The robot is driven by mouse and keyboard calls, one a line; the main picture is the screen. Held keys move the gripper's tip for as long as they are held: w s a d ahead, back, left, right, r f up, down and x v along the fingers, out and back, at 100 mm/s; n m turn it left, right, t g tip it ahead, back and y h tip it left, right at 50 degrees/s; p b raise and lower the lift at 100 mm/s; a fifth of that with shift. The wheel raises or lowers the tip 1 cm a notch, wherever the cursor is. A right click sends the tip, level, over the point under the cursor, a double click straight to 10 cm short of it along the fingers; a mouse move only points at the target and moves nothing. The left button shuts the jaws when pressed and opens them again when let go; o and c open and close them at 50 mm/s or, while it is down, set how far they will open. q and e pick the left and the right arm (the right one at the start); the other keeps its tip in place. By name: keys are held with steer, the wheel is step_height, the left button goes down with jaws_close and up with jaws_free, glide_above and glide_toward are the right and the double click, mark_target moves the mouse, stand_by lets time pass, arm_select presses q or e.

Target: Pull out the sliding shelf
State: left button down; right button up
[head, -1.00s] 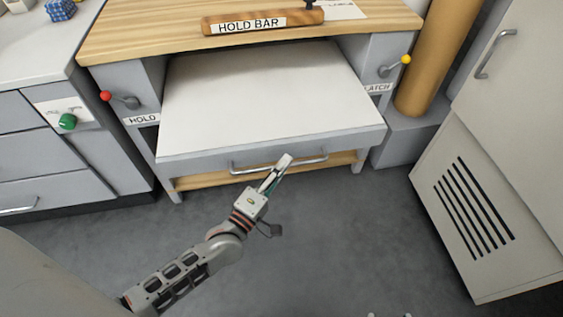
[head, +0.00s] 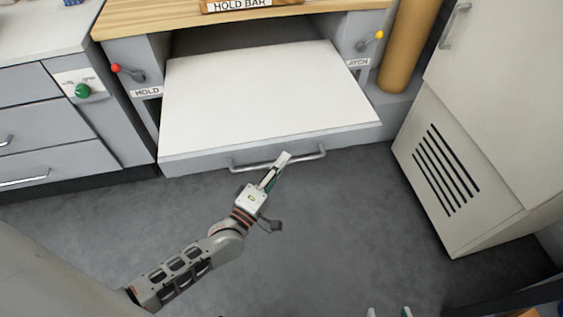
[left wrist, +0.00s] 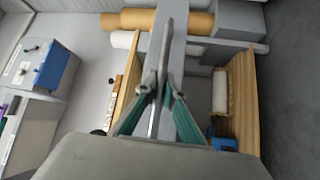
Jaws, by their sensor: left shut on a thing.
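The sliding shelf (head: 265,95) is a white board with a grey front edge, and it stands out from under the wooden worktop (head: 190,22). Its metal handle (head: 248,167) runs along the front. My left gripper (head: 281,161) is shut on the handle, right of its middle. In the left wrist view the left fingers (left wrist: 163,88) close together in front of the grey shelf edge (left wrist: 177,45). The tips of my right gripper (head: 388,312) show apart at the bottom edge, with nothing seen between them.
A red-knobbed lever (head: 117,69) marked HOLD is left of the shelf, a yellow-knobbed lever (head: 378,36) right. The HOLD BAR (head: 245,5) is on the worktop. Drawers (head: 60,115) stand left, a vented white cabinet (head: 470,150) right. The floor (head: 320,225) before the shelf is clear.

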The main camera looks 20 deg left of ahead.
arm_select(q)
steer(key=shift+s+d, duration=0.1)
steer(key=shift+s, duration=0.15)
steer(key=c, duration=2.1)
jaws_free()
steer(key=shift+c, duration=0.2)
